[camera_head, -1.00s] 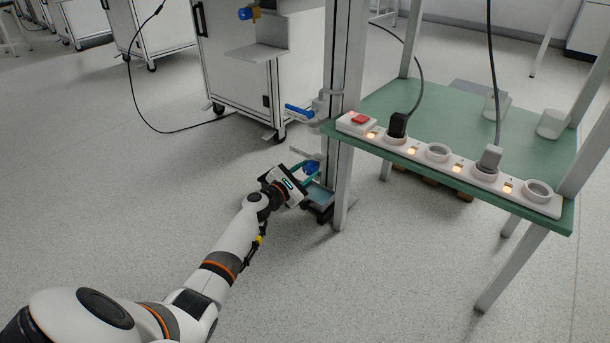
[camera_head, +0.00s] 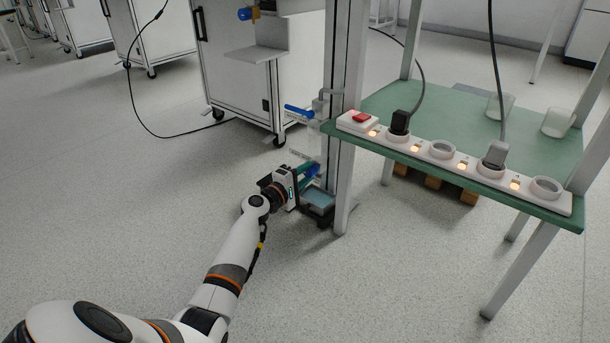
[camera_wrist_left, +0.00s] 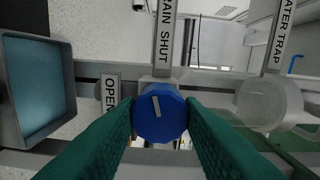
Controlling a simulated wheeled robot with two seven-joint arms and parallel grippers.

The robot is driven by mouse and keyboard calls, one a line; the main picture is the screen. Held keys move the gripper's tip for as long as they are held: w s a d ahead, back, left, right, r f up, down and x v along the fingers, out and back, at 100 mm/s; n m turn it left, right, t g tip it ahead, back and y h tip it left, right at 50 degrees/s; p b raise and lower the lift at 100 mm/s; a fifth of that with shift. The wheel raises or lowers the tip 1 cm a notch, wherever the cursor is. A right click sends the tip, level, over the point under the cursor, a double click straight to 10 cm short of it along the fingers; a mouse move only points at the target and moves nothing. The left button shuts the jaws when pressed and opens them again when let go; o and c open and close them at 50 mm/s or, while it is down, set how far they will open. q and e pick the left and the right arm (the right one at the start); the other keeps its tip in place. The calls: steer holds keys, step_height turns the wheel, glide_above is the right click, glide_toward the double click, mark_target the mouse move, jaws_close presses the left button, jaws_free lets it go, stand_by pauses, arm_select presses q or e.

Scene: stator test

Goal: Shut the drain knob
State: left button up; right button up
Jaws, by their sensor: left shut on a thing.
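The blue drain knob (camera_wrist_left: 160,118) sits in the middle of the left wrist view, with a pale line on its face pointing almost straight up, slightly left. Above it is a label reading "...AIN SHUT" (camera_wrist_left: 165,35), its top cut off. To its left is an "OPEN" label (camera_wrist_left: 110,90). My left gripper (camera_wrist_left: 162,122) has its green fingers on both sides of the knob and is shut on it. In the head view the left gripper (camera_head: 310,173) is low beside the post, with the blue knob (camera_head: 314,169) partly hidden at its tips. My right gripper is not in view.
A clear water trap bowl (camera_wrist_left: 270,103) is right of the knob. A blue-handled valve (camera_head: 298,111) is above. The green table (camera_head: 400,166) with a power strip (camera_head: 440,150) stands right.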

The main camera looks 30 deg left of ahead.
arm_select(q)
steer(key=shift+f+m, duration=0.1)
steer(key=shift+m, duration=1.4)
steer(key=shift+d, duration=0.1)
steer(key=o, duration=1)
steer(key=shift+s, duration=0.1)
